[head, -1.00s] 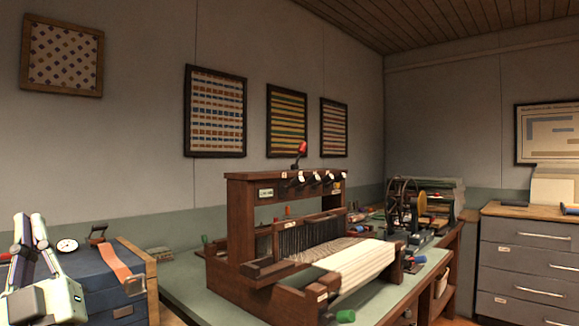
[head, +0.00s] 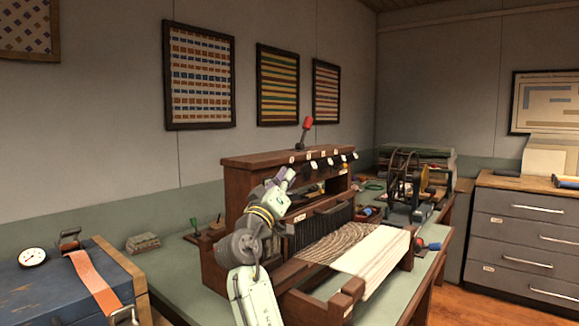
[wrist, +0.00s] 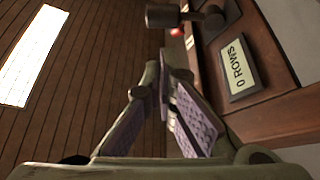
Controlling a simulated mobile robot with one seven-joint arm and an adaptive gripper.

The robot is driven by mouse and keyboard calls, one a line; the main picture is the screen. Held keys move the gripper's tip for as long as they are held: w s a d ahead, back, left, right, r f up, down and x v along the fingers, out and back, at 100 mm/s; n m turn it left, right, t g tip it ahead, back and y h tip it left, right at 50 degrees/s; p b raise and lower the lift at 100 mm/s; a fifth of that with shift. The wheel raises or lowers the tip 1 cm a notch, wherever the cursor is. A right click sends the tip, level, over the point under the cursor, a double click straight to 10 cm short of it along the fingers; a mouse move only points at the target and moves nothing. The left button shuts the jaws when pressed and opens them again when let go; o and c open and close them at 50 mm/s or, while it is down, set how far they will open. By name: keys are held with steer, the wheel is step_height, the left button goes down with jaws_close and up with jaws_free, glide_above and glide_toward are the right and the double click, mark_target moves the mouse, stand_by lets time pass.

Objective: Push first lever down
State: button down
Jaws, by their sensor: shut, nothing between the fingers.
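The wooden loom (head: 245,160) stands on the green table, with a row of dark levers with white tags (head: 329,161) along its top front beam. A larger red-knobbed lever (head: 306,124) rises from its top. My gripper (head: 287,176) is in front of the beam's left part, just below the lever row. In the wrist view my gripper (wrist: 165,72) is shut and empty, its fingertips together. A dark cylindrical lever end (wrist: 163,16) lies just beyond the tips, seemingly apart from them. My arm hides part of the loom's left front.
A blue chest (head: 60,285) with an orange strap and a dial stands at the left. A spinning wheel (head: 405,180) stands behind the loom's right side. Grey drawers (head: 530,230) are at the right.

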mark_target(302, 171)
steer(key=p+x, duration=0.3)
steer(key=x, duration=0.5)
steer(key=shift+w+r+p, duration=0.25)
steer(key=shift+w+p, duration=0.05)
steer(key=shift+s+d+f, duration=0.1)
